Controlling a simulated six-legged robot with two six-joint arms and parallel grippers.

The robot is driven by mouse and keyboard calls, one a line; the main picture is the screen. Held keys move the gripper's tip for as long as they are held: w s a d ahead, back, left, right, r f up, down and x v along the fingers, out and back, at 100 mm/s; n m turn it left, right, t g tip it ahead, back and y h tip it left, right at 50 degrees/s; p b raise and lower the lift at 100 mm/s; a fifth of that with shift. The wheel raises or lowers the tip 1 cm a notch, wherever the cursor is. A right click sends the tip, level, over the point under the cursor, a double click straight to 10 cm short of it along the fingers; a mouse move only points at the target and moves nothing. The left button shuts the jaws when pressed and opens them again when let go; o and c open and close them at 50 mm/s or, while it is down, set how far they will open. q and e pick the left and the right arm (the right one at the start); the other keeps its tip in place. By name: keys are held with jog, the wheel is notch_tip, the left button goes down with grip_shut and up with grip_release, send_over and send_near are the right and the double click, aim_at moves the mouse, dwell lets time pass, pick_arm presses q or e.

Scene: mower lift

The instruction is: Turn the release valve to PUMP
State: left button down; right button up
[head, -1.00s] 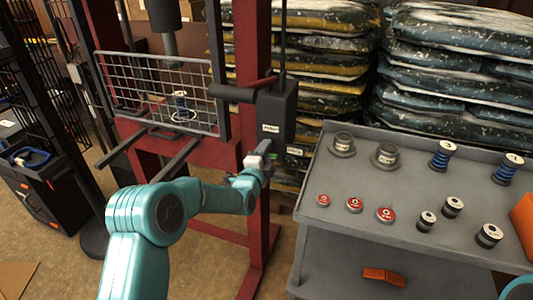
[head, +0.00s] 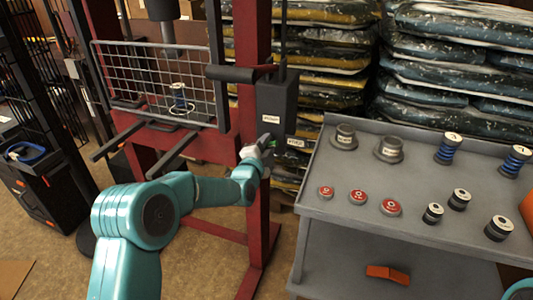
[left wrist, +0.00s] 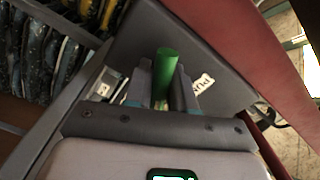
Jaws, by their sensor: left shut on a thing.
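The release valve's green handle (left wrist: 166,78) stands between the two fingers of my left gripper (left wrist: 163,88) in the left wrist view. My left gripper (head: 268,147) is shut on it, just below the dark pump block (head: 277,98) on the red press frame. Only a bit of green shows in the head view. A PUMP label (head: 270,119) is on the block above the gripper; it shows partly in the left wrist view (left wrist: 203,84), right of the handle. A second label (head: 296,142) lies to the right, too small to read. My right gripper is out of view.
A grey cart (head: 325,200) with springs, weights and red-topped discs stands to the right. Stacked bags (head: 450,70) rise behind it. A wire guard (head: 155,82) covers the press at left. A black cabinet (head: 45,190) stands far left.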

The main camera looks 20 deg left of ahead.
pick_arm(q)
jog(key=n+b, duration=0.8)
jog(key=b, duration=0.1)
jog(key=shift+f, duration=0.15)
jog(key=n+b, duration=0.3)
jog(key=shift+n, duration=0.4)
jog(key=shift+r+n+b, duration=0.2)
jog(key=shift+n+b, duration=0.75)
jog(key=shift+n, duration=0.55)
jog(key=c, duration=0.9)
grip_release()
jog(key=shift+f, duration=0.1)
jog(key=shift+c, duration=0.2)
